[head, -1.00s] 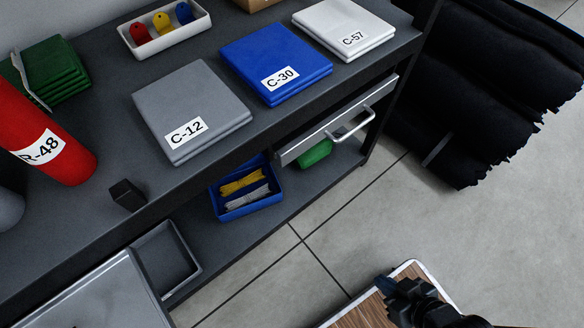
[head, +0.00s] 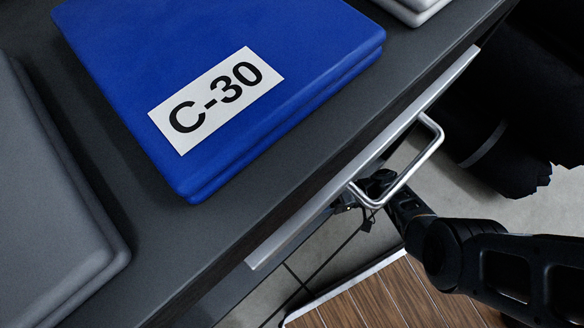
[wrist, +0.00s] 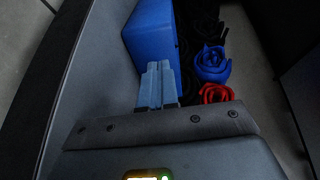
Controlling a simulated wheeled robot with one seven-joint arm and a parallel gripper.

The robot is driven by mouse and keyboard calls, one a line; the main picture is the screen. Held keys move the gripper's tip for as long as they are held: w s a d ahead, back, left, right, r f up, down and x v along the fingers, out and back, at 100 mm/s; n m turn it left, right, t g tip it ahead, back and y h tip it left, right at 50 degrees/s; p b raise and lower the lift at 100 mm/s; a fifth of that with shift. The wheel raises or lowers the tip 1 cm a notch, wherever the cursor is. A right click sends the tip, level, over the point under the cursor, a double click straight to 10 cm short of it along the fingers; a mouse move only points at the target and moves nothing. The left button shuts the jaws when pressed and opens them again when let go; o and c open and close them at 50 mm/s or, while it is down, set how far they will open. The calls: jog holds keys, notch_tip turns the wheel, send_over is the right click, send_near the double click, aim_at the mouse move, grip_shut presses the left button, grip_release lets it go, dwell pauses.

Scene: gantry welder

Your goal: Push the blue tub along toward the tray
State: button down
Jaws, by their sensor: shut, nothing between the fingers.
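The blue tub (wrist: 150,38) shows in the wrist view as a plain blue wall, straight ahead of my fingertips and slightly left. My gripper (wrist: 158,66) is shut and empty, its two light blue fingers side by side. The fingertips are at or very close to the tub's near side; I cannot tell if they touch. In the head view, the tub is hidden under the workbench, and my arm runs in from the right to beneath the drawer. The tray is in neither view now.
The bench's drawer front (head: 300,225) and its handle (head: 408,165) overhang my arm closely. A blue coil (wrist: 212,65) and a red coil (wrist: 216,94) lie right of my fingers. Above, a blue folded stack (head: 290,75) labelled C-30 rests on the bench top (head: 180,245).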

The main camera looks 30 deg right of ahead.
jog(key=shift+w+d+r+y, duration=0.2)
jog(key=shift+w+d+y, duration=0.05)
jog(key=shift+w, duration=0.4)
jog(key=shift+w+d+r+y, duration=0.15)
jog(key=shift+w+d+y, duration=0.1)
jog(key=shift+w, duration=0.35)
jog(key=shift+w+a+r, duration=0.1)
jog(key=shift+a, duration=0.2)
jog(key=a, duration=0.3)
jog(key=w+a, duration=0.1)
jog(key=a, duration=0.5)
jog(key=shift+w, duration=0.3)
jog(key=shift+a, duration=0.1)
